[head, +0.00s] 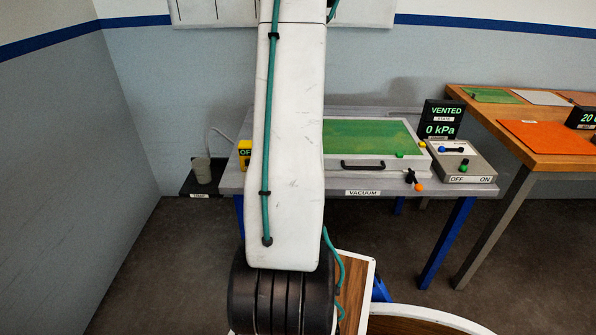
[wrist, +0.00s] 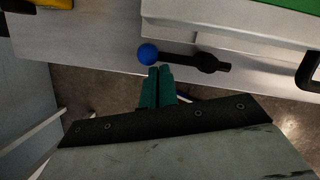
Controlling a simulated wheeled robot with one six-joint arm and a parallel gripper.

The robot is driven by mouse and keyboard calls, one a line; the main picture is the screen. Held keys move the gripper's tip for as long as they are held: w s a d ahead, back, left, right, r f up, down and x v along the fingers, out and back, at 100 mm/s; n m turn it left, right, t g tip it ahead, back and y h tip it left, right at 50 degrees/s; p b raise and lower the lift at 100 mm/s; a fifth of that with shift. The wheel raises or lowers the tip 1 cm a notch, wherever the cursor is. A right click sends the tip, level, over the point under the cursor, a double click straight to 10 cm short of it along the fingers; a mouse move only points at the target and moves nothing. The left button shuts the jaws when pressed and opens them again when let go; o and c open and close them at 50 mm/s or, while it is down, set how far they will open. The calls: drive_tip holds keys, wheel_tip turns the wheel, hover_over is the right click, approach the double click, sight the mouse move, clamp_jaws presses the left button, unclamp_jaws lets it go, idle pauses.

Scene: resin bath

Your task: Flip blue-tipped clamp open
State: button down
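The blue-tipped clamp shows in the wrist view as a dark lever (wrist: 182,58) with a blue ball (wrist: 148,54) at its left end and a black pivot at its right. It lies roughly level along the front edge of the vacuum box (wrist: 215,22). My gripper (wrist: 160,69) has two teal fingers side by side, shut with nothing seen between them. The fingertips are just below the blue ball and slightly to its right in the picture; I cannot tell whether they touch the lever. In the head view my arm hides this clamp and my gripper.
The vacuum box has a green lid (head: 365,139), a black handle (head: 362,164) and an orange-tipped clamp (head: 417,186) at its right corner. A control box (head: 462,165) and a display (head: 441,121) reading VENTED, 0 kPa stand right. A yellow device (head: 244,152) stands left.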

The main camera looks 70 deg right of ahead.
drive_tip(key=shift+r, duration=0.1)
drive_tip(key=s+a+r, duration=0.2)
drive_tip(key=a+r, duration=0.4)
drive_tip(key=r, duration=0.4)
drive_tip(key=shift+a, duration=0.3)
drive_tip(key=shift+r, duration=0.1)
idle(0.3)
